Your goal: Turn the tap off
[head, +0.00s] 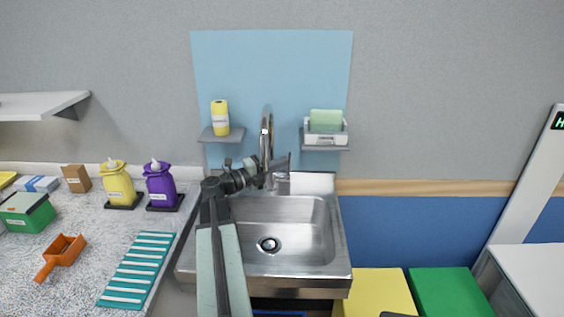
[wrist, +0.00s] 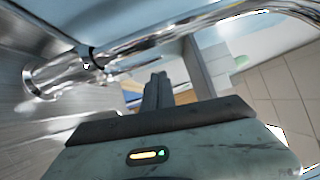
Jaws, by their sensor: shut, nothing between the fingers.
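The chrome tap (head: 267,135) rises at the back of the steel sink (head: 322,245), with a tall curved spout. In the wrist view the tap (wrist: 170,36) runs across the top, its thick body at the left. A short thin chrome part, perhaps the lever, sticks out beside the body toward my fingers. My gripper (head: 287,162) is at the right side of the tap's lower part, in front of the blue panel. In the wrist view my gripper (wrist: 157,78) is shut and empty, just below the spout. I cannot tell whether it touches the tap or whether water runs.
Two small shelves flank the tap, with a yellow bottle (head: 220,118) on the left and a green sponge (head: 326,121) in a white holder on the right. Yellow (head: 117,184) and purple (head: 160,185) dispensers stand on the left counter. The basin looks empty.

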